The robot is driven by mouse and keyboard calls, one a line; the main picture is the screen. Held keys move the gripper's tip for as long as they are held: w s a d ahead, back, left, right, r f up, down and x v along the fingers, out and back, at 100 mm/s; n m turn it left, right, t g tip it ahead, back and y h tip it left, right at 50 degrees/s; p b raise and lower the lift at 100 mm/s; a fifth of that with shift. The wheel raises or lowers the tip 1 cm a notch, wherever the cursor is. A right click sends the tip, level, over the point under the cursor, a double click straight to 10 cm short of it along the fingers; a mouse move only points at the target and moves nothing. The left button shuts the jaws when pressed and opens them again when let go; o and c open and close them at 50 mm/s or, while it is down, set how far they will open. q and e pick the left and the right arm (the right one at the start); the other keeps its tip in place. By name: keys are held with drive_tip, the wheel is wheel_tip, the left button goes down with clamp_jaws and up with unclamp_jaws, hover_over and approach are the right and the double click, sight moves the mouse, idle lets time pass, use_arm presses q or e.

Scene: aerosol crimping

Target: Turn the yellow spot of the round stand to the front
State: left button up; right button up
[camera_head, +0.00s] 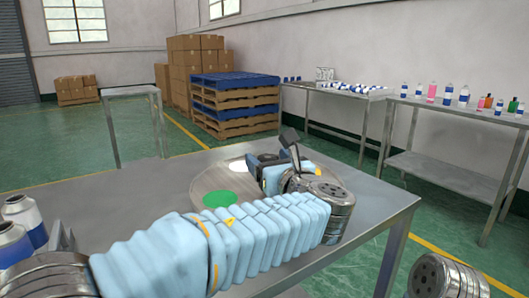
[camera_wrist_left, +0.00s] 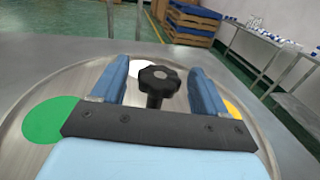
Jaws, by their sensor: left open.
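The round stand (camera_head: 203,182) is a grey disc on the table, also seen in the left wrist view (camera_wrist_left: 68,88). Its green spot (camera_head: 219,199) is at the near left and its white spot (camera_head: 237,165) at the far side. A black lobed knob (camera_wrist_left: 159,82) rises from the stand's middle. My left gripper (camera_head: 268,161) is open over the stand, its fingers (camera_wrist_left: 160,88) either side of the knob with gaps. My right gripper is out of view.
White and blue cans (camera_head: 22,218) stand at the table's left edge. The metal table (camera_head: 130,178) is bare at the far left. Behind are side tables with bottles (camera_head: 448,93), blue pallets (camera_head: 235,85) and stacked boxes (camera_head: 190,55), all well apart.

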sight(265, 155)
use_arm(q)
drive_tip(key=shift+x, duration=1.5)
clamp_jaws()
